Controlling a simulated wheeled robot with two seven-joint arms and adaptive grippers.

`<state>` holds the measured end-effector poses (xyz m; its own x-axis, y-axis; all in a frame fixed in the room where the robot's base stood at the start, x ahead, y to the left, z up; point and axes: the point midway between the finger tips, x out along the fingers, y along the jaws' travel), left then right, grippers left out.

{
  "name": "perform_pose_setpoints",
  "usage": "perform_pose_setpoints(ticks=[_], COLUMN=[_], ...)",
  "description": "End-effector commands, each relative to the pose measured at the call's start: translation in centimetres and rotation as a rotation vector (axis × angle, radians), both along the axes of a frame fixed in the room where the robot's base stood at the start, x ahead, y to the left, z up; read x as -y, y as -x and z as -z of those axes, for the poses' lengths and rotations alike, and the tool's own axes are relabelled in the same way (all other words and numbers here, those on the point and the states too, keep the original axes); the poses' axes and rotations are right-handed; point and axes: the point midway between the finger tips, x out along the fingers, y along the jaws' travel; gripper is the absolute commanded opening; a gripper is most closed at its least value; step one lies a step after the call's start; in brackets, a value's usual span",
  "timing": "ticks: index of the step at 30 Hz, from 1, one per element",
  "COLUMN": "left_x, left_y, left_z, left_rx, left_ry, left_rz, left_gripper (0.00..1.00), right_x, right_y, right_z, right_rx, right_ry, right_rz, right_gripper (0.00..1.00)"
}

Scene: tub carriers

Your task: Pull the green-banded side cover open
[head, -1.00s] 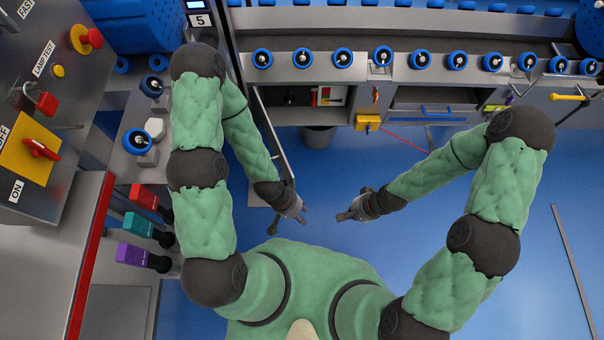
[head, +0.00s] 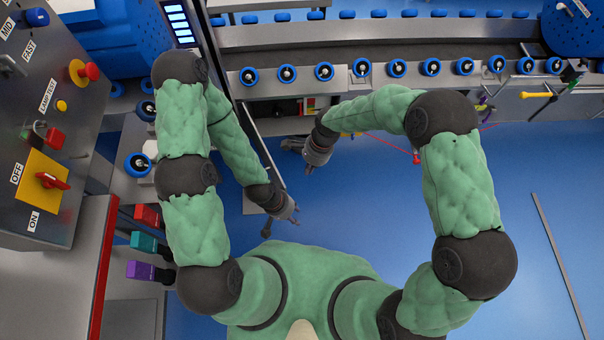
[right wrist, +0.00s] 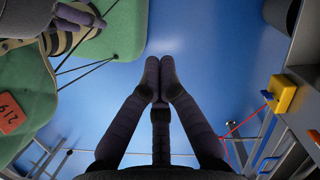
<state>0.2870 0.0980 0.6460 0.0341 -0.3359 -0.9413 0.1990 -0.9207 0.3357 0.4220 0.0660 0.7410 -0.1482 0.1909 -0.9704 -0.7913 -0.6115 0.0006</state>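I cannot make out a green-banded side cover for certain. In the head view a slanted metal panel edge (head: 268,150) stands beside a dark recess (head: 282,108) under the conveyor, and a small coloured patch shows there. My right gripper (head: 309,169) points down over the blue floor just right of that edge, apart from it. In the right wrist view its dark fingers (right wrist: 159,75) meet at the tips with nothing between them. My left gripper (head: 294,216) hangs lower, close to the panel edge's lower end. Its finger opening is too small to judge.
A conveyor with blue rollers (head: 397,68) crosses the back. A control panel (head: 62,115) and a red-edged counter (head: 93,270) stand at left. A yellow box (right wrist: 283,93) with a red cord shows in the right wrist view.

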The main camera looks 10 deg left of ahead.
Motion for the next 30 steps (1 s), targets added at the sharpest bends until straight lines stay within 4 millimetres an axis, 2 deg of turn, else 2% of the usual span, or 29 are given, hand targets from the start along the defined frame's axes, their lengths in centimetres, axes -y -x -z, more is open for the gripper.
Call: perform_pose_setpoints(ticks=[1,15,21,30], left_x=[0.0,0.0,0.0,0.0], left_y=[0.0,0.0,0.0,0.0], left_z=[0.5,3.6,4.2,4.4], left_rx=[0.000,0.000,0.000,0.000], left_ry=[0.000,0.000,0.000,0.000], left_rz=[0.000,0.000,0.000,0.000], left_gripper=[0.40,0.40,0.40,0.40], right_x=[-0.1,-1.8,-4.0,-4.8], right_y=[0.2,1.5,3.1,3.8], right_z=[1.1,9.3,8.8,8.7], right_rx=[-0.003,-0.001,0.001,0.000], right_ry=[0.001,0.000,-0.001,-0.001], right_rz=[-0.002,-0.002,-0.005,-0.001], right_gripper=[0.00,0.00,0.00,0.00])
